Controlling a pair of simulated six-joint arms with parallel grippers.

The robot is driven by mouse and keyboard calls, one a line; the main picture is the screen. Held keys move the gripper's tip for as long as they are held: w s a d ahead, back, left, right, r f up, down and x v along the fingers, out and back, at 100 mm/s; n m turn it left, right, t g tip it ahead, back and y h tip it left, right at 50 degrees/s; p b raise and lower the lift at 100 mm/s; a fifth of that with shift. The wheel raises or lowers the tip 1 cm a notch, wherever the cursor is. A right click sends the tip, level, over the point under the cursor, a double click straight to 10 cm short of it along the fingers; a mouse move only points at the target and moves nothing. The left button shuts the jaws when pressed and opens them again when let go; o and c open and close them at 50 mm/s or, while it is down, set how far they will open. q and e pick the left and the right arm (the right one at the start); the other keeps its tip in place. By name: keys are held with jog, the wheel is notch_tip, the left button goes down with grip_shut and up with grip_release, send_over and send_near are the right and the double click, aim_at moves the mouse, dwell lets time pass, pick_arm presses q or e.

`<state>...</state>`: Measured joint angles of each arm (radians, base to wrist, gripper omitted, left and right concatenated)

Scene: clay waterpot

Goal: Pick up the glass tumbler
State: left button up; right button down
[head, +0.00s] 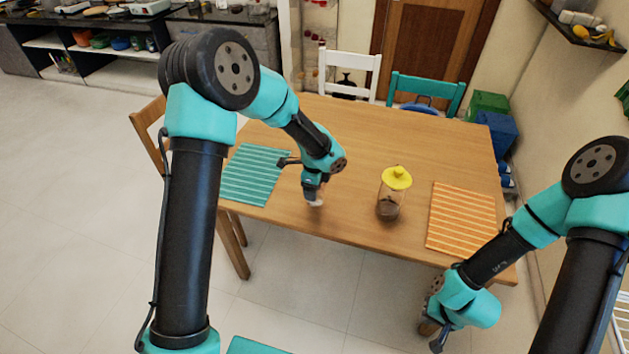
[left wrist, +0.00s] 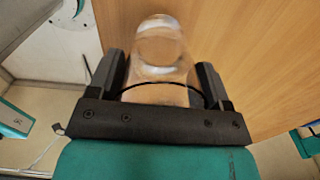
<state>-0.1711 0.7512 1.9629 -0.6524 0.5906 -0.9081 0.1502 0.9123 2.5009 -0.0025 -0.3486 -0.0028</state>
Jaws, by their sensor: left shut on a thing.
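The clear glass tumbler (left wrist: 160,50) is between the two dark fingers of my left gripper (left wrist: 160,88) in the left wrist view. The fingers are shut on its sides. In the head view, my left gripper (head: 313,190) points down near the table's front edge, and only a small pale bit of the tumbler (head: 316,202) shows beneath it. I cannot tell whether the glass touches the table. My right gripper (head: 434,334) hangs in front of the table's front right side, away from the tumbler; its jaw opening is unclear.
A glass jar with a yellow lid (head: 396,178) and dark contents stands right of my left gripper. A teal striped mat (head: 255,174) lies left, an orange striped mat (head: 461,216) right. The middle and back of the wooden table (head: 340,125) are clear. Chairs stand behind.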

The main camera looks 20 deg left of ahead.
pick_arm(q)
jog(key=s+d+r, duration=0.1)
jog(key=s+d, duration=0.2)
jog(key=s, duration=0.8)
dwell(0.3)
jog(key=shift+s+d+r, duration=0.1)
dwell(1.6)
